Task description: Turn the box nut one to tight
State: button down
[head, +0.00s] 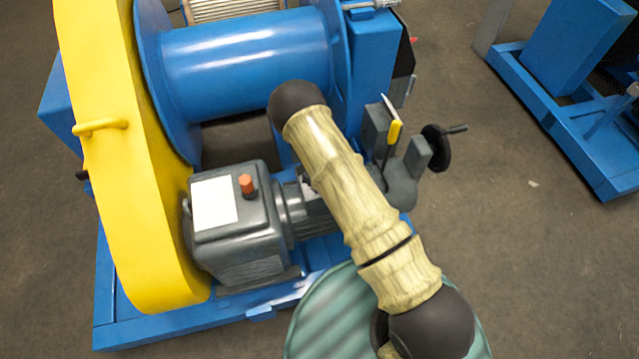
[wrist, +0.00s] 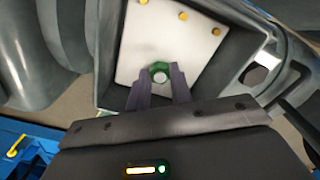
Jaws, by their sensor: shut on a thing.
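In the wrist view a green nut (wrist: 159,70) sits on the pale plate (wrist: 130,45) inside an open grey box (wrist: 105,45). My gripper (wrist: 159,82) has its two dark fingers on either side of the nut, shut on it. The fingers hide part of the nut's lower edge and of the plate. In the head view my arm covers the gripper, and I cannot make out the nut or the box there.
Three yellow studs, one of them (wrist: 183,15), stand along the plate's far edge. The box walls surround the fingers closely. In the head view a grey gearbox (head: 235,255), a yellow guard (head: 125,180) and a blue drum (head: 245,60) lie left of my arm. A black handwheel (head: 436,150) stands right.

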jog(key=shift+w+a+r, duration=0.1)
jog(key=shift+w+r, duration=0.1)
jog(key=c, duration=1.3)
grip_release()
jog(key=shift+o, duration=0.3)
jog(key=shift+s, duration=0.15)
jog(key=shift+f, duration=0.1)
notch_tip(320, 180, up, 17)
jog(key=p, duration=0.1)
jog(key=shift+r, duration=0.2)
